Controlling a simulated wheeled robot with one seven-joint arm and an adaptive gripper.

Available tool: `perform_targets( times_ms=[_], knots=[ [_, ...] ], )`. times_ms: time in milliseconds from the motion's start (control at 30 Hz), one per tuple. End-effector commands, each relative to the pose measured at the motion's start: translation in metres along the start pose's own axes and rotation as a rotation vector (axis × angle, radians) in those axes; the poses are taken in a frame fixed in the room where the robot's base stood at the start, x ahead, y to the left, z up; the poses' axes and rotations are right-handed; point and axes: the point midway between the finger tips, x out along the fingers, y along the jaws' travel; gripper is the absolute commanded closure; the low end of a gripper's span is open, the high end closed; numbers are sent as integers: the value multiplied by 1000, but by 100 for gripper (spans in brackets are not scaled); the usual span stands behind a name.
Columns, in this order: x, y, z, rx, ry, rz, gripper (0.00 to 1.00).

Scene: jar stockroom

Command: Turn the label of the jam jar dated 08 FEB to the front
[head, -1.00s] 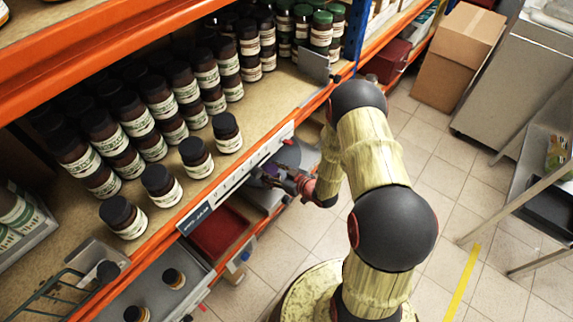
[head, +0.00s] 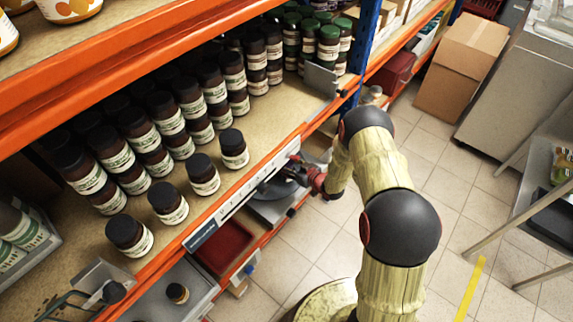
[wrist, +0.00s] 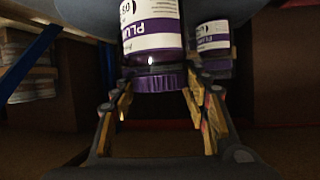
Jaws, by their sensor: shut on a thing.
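A jam jar (wrist: 152,40) with a purple lid and a white and purple label reading "PLU" shows at the top middle of the wrist view. A date circle beginning with 0 shows in part at the label's edge; the full date cannot be read. My gripper (wrist: 158,88) is shut on this jar at its purple lid, one finger on each side. In the head view my gripper (head: 306,174) reaches under the orange shelf edge, and the jar is mostly hidden there. A second jar with a purple label (wrist: 213,42) stands behind and to the right in the wrist view.
The orange shelf beam (head: 165,258) runs just above and beside my gripper. Several dark-lidded jars (head: 168,203) stand on the shelf above. A grey round surface (head: 277,190) lies below the beam. A red bin (head: 222,248) is nearby.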

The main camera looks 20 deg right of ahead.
Motion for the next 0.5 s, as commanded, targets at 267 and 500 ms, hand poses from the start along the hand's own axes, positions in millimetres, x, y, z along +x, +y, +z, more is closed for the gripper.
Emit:
perform_targets(
  times_ms=[267, 500],
  knots=[
    [7, -1, 13, 8, 5, 21, 100],
    [7, 0, 12, 52, 11, 130, 100]
  ],
)
